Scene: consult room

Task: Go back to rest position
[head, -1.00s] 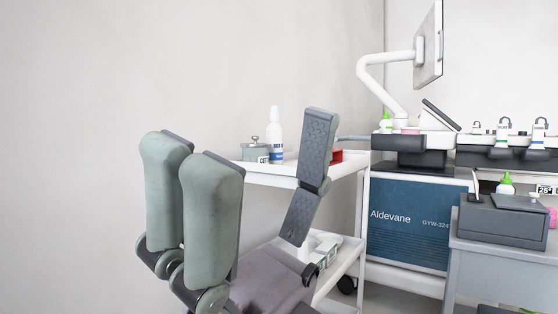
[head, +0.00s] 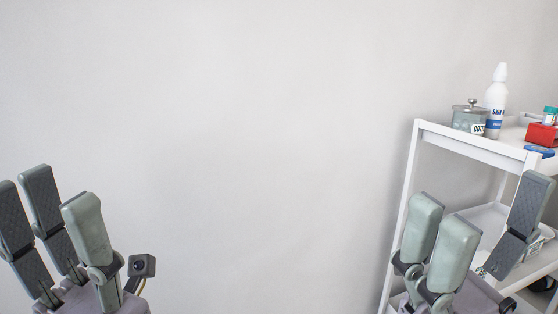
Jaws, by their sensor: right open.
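My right gripper (head: 487,203) is at the lower right of the head view, fingers pointing up. Its two grey-green fingers stand on the left, apart from the single finger on the right, and nothing is between them. It shows in front of the white trolley (head: 470,147). My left gripper (head: 58,190) is at the lower left, also pointing up. Its paired fingers with dark pads stand apart from the single grey-green finger, and I see nothing held.
The trolley's top holds a lidded jar (head: 468,119), a white bottle (head: 496,98) and a red holder (head: 541,134). A blue item (head: 538,151) lies near its front edge. Between the grippers, only bare wall (head: 270,140) shows.

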